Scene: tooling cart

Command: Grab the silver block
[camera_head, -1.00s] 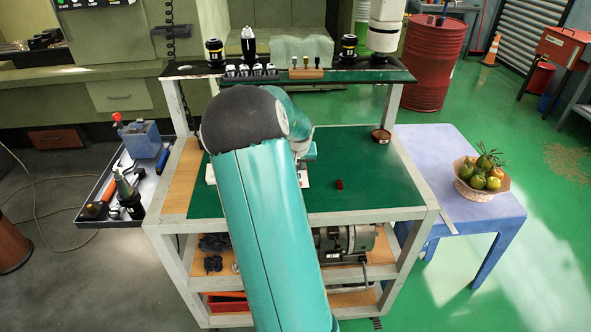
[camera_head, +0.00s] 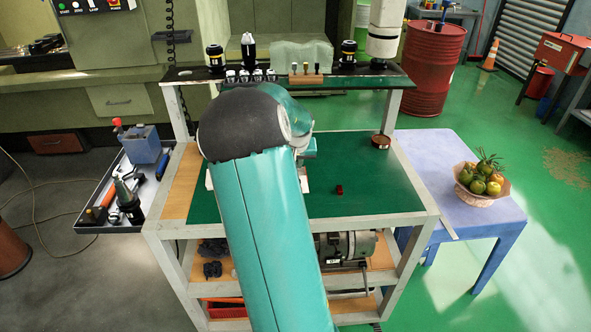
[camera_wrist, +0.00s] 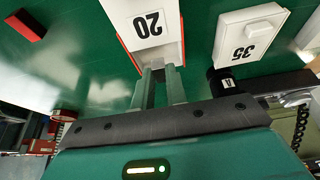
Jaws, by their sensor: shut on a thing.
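A pale silver-white block marked 20 (camera_wrist: 150,28) is at my fingertips in the wrist view, with red edging along its sides. My gripper (camera_wrist: 162,78) is shut on it; the fingers are close together and their contact with it is partly hidden. In the head view my arm covers most of that spot, and only a bit of my teal gripper (camera_head: 309,150) shows above the green worktop. A second white block marked 35 (camera_wrist: 245,40) lies to the right in the wrist view.
A small dark red block (camera_head: 339,190) lies on the green cart top (camera_head: 365,175); it also shows in the wrist view (camera_wrist: 27,25). A round brown container (camera_head: 380,141) stands at the back right corner. A raised rear shelf (camera_head: 220,82) holds tooling. The right of the worktop is mostly clear.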

